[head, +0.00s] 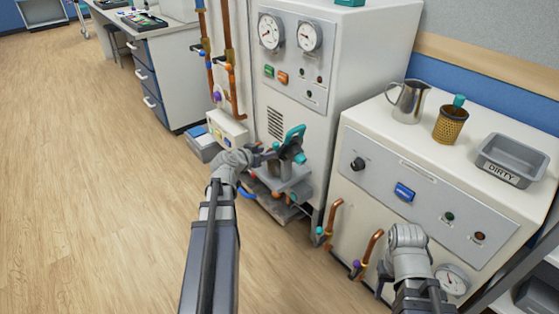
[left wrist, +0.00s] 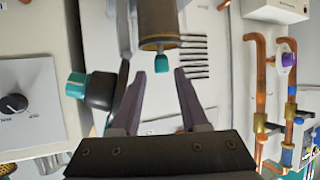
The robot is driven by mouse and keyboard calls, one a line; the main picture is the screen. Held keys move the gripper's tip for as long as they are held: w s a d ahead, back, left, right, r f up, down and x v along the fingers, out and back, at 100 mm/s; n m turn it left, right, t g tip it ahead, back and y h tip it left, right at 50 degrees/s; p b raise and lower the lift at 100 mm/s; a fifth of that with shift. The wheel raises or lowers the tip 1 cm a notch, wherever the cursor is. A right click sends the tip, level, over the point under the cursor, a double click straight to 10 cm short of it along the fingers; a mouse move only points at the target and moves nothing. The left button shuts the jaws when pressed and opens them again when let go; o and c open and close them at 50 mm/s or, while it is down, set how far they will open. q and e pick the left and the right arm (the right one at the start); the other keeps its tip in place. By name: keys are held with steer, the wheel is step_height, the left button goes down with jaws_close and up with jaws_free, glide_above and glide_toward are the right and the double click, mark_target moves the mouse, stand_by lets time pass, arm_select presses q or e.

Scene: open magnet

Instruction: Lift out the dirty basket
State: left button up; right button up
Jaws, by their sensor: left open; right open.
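A dark brown cylindrical basket with a teal knob (left wrist: 157,22) shows at the top middle of the left wrist view. Its teal knob points toward the space between my left fingers. In the head view my left gripper (head: 264,156) is at the grey stand (head: 290,185) with the raised teal handle (head: 293,137), in front of the tall cabinet. My left gripper is open, with its fingers (left wrist: 162,73) on either side of the knob. Whether they touch it I cannot tell. My right gripper (head: 383,282) is open and partly hidden, low before the right cabinet.
A gold mesh basket with a teal knob (head: 451,126), a metal jug (head: 409,102) and a grey tray marked DIRTY (head: 517,150) stand on the right cabinet (head: 385,125). Copper pipes (head: 369,247) stick out from its front. The wooden floor at left is clear.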

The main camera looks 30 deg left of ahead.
mark_target(274, 147)
arm_select(q)
steer(key=shift+b+x, duration=0.6)
steer(key=shift+x, duration=1.1)
steer(key=shift+r+b+x, duration=0.2)
steer(key=shift+b+x, duration=0.25)
steer(key=shift+x, duration=0.9)
steer(key=shift+r+b+x, duration=0.2)
steer(key=shift+b+x, duration=0.25)
steer(key=shift+x, duration=0.9)
steer(key=shift+w+a+r, duration=0.1)
arm_select(e)
steer(key=f, duration=0.3)
steer(key=shift+w, duration=0.4)
arm_select(q)
jaws_close()
